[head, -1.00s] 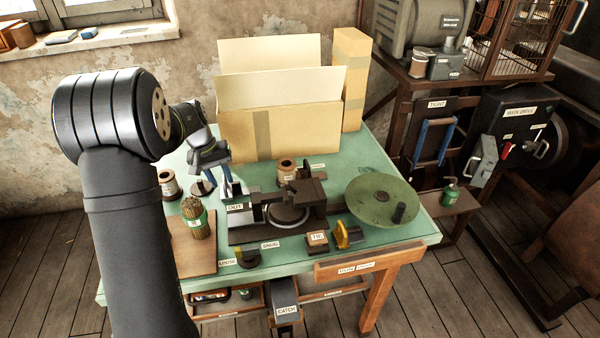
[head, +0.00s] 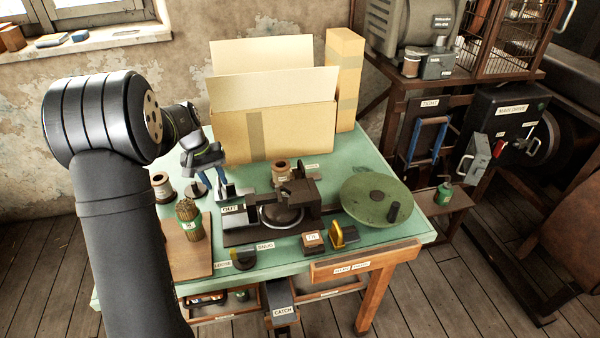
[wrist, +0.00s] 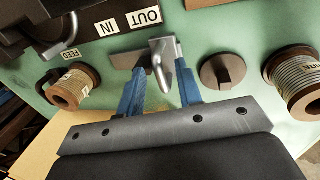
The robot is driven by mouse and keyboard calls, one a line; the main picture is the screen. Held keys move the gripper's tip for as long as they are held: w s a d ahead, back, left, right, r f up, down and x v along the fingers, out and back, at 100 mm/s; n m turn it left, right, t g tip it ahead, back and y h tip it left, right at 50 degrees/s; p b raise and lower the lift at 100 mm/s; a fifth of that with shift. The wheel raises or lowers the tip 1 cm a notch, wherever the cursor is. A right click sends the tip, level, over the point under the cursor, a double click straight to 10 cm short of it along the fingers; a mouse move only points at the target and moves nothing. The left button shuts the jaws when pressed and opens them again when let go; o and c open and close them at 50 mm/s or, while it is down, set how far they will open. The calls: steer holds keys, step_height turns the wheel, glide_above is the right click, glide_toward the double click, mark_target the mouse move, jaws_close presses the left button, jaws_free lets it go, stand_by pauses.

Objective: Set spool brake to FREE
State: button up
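No label reading FREE or spool brake is legible. My gripper (wrist: 160,72) points down at the back left of the green bench, also in the head view (head: 211,184). Its blue fingers are apart, one on each side of a grey metal lever (wrist: 159,62) with a bent end. I cannot tell whether either finger touches it. The lever is beside the dark press base (wrist: 75,20) labelled IN and OUT. A dark round knob or disc (wrist: 223,70) with a raised bar is to the right of the fingers. Wire spools stand at left (wrist: 73,86) and right (wrist: 295,78).
Cardboard boxes (head: 275,132) stand behind the gripper. A green handwheel (head: 370,198) is on the bench's right. A LOOSE/SNUG knob (head: 243,257) is at the front edge.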

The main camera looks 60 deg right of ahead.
steer(key=shift+s+d+r, duration=0.1)
steer(key=shift+d+r, duration=0.05)
steer(key=shift+r, duration=0.15)
steer(key=s+d+r+t+h, duration=0.1)
steer(key=s+d+r+t, duration=0.1)
steer(key=s+d+r, duration=0.6)
steer(key=t+h, duration=0.1)
steer(key=h, duration=0.1)
glide_toward(302, 166)
steer(key=shift+n, duration=0.3)
steer(key=x, duration=0.7)
steer(key=shift+f, duration=0.3)
jaws_close()
steer(key=shift+d, duration=0.1)
